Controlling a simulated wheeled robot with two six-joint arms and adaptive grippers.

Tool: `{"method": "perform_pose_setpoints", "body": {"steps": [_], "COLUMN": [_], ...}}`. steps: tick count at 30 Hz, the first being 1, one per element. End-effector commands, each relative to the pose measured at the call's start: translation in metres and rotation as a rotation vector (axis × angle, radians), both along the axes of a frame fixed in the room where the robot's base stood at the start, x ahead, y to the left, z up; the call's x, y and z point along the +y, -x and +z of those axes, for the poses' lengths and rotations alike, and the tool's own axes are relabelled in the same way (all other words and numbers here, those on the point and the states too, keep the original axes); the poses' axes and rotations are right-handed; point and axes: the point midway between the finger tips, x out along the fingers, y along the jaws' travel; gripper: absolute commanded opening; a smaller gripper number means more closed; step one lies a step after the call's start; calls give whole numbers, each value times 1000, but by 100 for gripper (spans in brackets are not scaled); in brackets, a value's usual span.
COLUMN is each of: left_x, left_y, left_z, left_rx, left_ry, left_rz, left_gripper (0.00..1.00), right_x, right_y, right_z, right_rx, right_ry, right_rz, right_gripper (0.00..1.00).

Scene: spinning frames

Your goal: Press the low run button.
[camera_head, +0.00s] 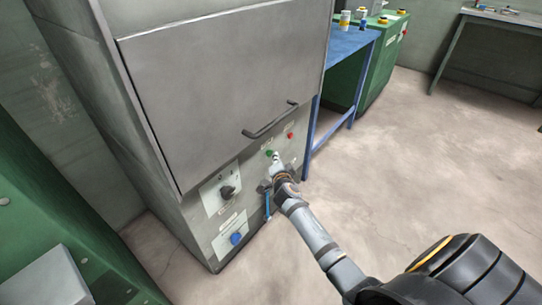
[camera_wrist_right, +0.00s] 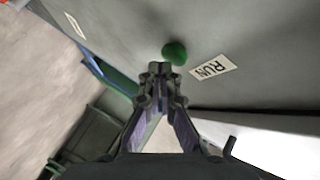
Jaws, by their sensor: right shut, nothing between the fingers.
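The green run button (camera_head: 269,153) sits low on the front of a grey machine (camera_head: 220,90), below its handle. In the right wrist view the green button (camera_wrist_right: 175,52) is beside a white label reading RUN (camera_wrist_right: 212,69). My right gripper (camera_head: 276,159) is shut and empty, with its tips close to the button. In the right wrist view the fingertips (camera_wrist_right: 158,70) are just below the button; I cannot tell whether they touch it. My left gripper is not in view.
A red button (camera_head: 290,135) is to the right of the green one. A black rotary knob (camera_head: 227,191) and a blue knob (camera_head: 236,238) are on plates to the left. A blue table (camera_head: 348,42) and green cabinet (camera_head: 378,70) stand behind. The floor at right is clear.

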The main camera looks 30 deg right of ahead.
Motion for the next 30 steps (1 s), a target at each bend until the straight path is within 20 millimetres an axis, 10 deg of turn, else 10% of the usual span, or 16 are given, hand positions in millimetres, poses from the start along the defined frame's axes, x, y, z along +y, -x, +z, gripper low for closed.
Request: {"method": "perform_pose_setpoints", "body": {"steps": [30], "left_x": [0], "left_y": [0], "left_z": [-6], "left_rx": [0], "left_ry": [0], "left_rz": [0], "left_gripper": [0], "right_x": [4], "right_y": [-8], "right_z": [0], "right_rx": [0], "right_ry": [-1], "right_rz": [-1], "right_gripper": [0]}}
